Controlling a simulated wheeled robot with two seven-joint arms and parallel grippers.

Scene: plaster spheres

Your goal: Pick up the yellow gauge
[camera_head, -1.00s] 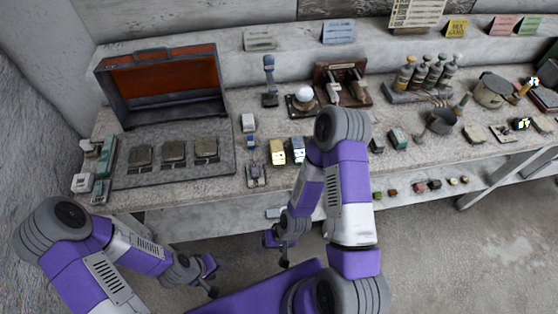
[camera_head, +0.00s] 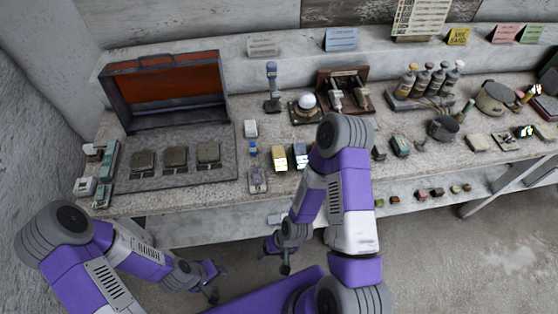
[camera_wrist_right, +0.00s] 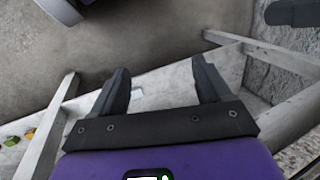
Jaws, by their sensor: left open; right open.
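The yellow gauge (camera_head: 279,158) looks like a small yellow block with a pale end, standing near the front edge of the table in the head view. A similar block with a blue part (camera_head: 299,155) stands just right of it. My right gripper (camera_head: 275,253) is below and in front of the table edge, apart from the gauge. In the right wrist view its fingers (camera_wrist_right: 160,85) are spread with nothing between them. My left gripper (camera_head: 213,280) is open and empty, low in front of the table at the left. The gauge does not show in the right wrist view.
The stone table (camera_head: 212,198) is crowded. An open red-lined case (camera_head: 166,92) stands at the left behind a grey mat (camera_head: 127,178) with several dark blocks. A grey gadget (camera_head: 257,180) lies left of the gauge. My right arm covers part of the table right of the gauge.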

